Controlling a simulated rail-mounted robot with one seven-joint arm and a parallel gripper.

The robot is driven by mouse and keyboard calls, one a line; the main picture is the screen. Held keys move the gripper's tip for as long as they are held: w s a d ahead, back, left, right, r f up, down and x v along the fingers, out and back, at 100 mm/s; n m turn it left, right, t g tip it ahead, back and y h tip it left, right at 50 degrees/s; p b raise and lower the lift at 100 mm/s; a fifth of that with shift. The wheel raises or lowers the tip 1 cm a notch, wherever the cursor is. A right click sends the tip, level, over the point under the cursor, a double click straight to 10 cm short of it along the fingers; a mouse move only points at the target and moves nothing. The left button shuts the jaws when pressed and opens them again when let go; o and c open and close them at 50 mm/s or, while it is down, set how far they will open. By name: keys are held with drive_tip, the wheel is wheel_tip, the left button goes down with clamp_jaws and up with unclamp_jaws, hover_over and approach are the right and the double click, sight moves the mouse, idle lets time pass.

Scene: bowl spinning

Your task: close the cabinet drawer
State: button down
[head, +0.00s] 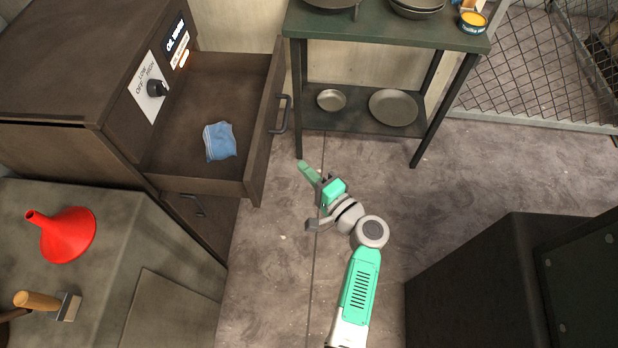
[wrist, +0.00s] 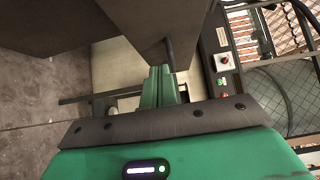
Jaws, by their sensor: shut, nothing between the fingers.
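The brown cabinet (head: 75,55) stands at the left. Its upper drawer (head: 195,186) is pulled far out, with a blue cloth (head: 219,141) lying inside. The drawer's dark handle (head: 284,114) is on its front panel, which faces right. My gripper (head: 304,168) is shut and empty. It is to the right of the drawer front, near its front corner, and appears apart from it. In the wrist view its green fingers (wrist: 160,86) are together, pointing toward a dark panel that looks like the drawer front (wrist: 160,20).
A green metal table (head: 385,28) with pans on its lower shelf (head: 350,121) stands behind my gripper. A grey counter (head: 110,235) with a red funnel (head: 68,235) is at front left. A dark box (head: 490,270) is at right. The floor between is clear.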

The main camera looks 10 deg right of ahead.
sight(267, 147)
drive_tip(key=w+a+b, duration=0.1)
drive_tip(key=w+a, duration=0.1)
drive_tip(key=w+a+b, duration=0.1)
drive_tip(key=w+a, duration=0.2)
drive_tip(key=shift+a, duration=0.7)
drive_tip(key=shift+w+a, duration=0.1)
drive_tip(key=shift+a, duration=0.05)
drive_tip(key=shift+a, duration=0.1)
